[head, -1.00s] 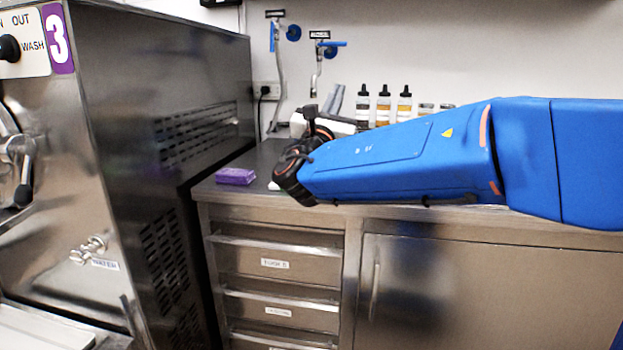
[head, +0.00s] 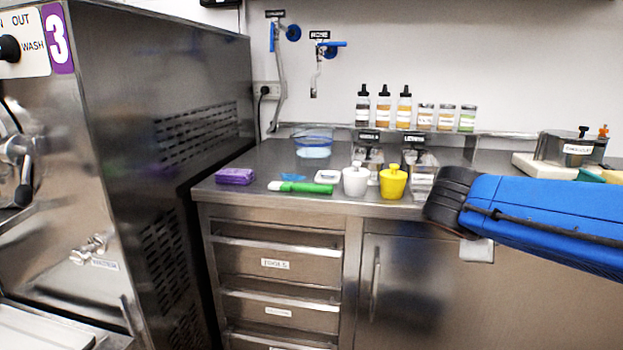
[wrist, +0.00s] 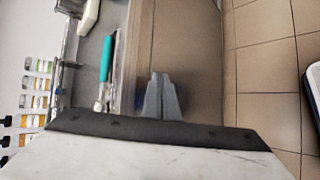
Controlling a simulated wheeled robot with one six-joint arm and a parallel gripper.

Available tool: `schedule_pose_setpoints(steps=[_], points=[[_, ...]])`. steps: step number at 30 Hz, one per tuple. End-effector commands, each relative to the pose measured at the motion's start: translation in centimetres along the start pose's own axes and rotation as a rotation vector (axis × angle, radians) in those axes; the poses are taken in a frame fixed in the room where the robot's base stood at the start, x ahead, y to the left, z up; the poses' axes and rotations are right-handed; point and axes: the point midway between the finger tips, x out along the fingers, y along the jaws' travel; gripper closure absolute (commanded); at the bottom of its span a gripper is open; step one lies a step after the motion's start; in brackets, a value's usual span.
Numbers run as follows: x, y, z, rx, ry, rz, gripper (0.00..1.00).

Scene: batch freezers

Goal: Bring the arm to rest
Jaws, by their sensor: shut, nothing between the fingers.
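My blue arm (head: 555,220) reaches in from the right edge of the head view, in front of the counter's front edge. Its dark wrist end (head: 450,200) is just right of the yellow pot. My gripper's fingers are hidden in the head view. In the wrist view my gripper (wrist: 158,80) shows grey fingers closed together, with nothing between them. It is in front of the cabinet doors, apart from the counter.
On the steel counter (head: 265,160) are a purple sponge (head: 235,176), a green-handled brush (head: 305,187), a white pot (head: 356,180), a yellow pot (head: 393,183) and a blue bowl (head: 312,140). Batch freezer 3 (head: 150,120) stands left.

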Motion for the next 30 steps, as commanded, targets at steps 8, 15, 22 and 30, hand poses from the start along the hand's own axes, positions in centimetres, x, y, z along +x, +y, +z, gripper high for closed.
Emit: schedule_pose_setpoints(steps=[8,15,22,30], points=[[-0.7,-12.4,2.5,0.480,0.099,-0.360,1.00],[-3.5,-20.0,1.4,0.893,0.166,-0.631,1.00],[-5.3,-22.8,0.1,1.107,0.197,-0.764,1.00],[-5.6,-23.0,-0.1,1.134,0.200,-0.782,1.00]])
